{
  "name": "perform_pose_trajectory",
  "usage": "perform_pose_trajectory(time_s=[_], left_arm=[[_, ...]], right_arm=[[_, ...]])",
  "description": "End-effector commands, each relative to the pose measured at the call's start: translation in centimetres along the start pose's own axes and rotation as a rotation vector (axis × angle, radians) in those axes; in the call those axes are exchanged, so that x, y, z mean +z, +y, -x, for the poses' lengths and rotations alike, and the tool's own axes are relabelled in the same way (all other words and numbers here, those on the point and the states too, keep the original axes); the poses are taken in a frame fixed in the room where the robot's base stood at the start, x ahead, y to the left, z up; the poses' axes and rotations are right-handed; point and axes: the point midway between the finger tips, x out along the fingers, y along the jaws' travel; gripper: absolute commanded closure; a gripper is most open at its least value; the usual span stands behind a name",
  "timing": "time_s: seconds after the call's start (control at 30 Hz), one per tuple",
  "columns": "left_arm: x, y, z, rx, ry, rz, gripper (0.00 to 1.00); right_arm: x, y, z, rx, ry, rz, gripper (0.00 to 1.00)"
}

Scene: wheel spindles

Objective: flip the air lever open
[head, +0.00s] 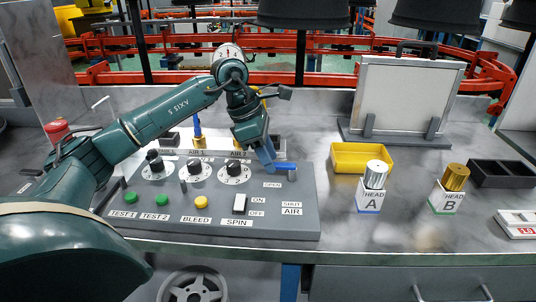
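The air lever (284,166) is a small blue handle on a grey post at the right end of the grey control panel (218,233). It lies roughly sideways, its free end toward the left. The OPEN label is just below it and the SHUT AIR labels are further down. My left gripper (267,160) reaches down over the panel, its blue fingertip part at the lever's left end. It looks very close to the lever or touching it; I cannot tell which. Whether its fingers are apart is hidden by the angle. My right gripper is not in view.
The panel also carries dials, green buttons (130,197), a yellow bleed button (201,202) and a white spin switch (239,202). A yellow bin (345,157), head blocks A (369,197) and B (445,200) and a framed board (404,97) stand to the right.

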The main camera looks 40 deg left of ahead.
Motion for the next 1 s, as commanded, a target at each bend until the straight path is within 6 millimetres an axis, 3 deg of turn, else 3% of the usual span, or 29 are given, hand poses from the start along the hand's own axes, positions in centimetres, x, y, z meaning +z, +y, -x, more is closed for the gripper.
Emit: perform_pose_trajectory(time_s=[0.27,0.7,1.0], left_arm=[[0.1,0.0,1.1,0.002,-0.002,0.001,0.62],[0.1,0.1,10.2,0.003,-0.002,0.0,0.62],[0.0,0.0,13.1,0.0,-0.001,0.0,0.62]], right_arm=[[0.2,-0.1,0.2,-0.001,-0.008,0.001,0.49],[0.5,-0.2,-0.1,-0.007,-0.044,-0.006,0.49],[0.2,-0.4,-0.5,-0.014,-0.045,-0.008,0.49]])
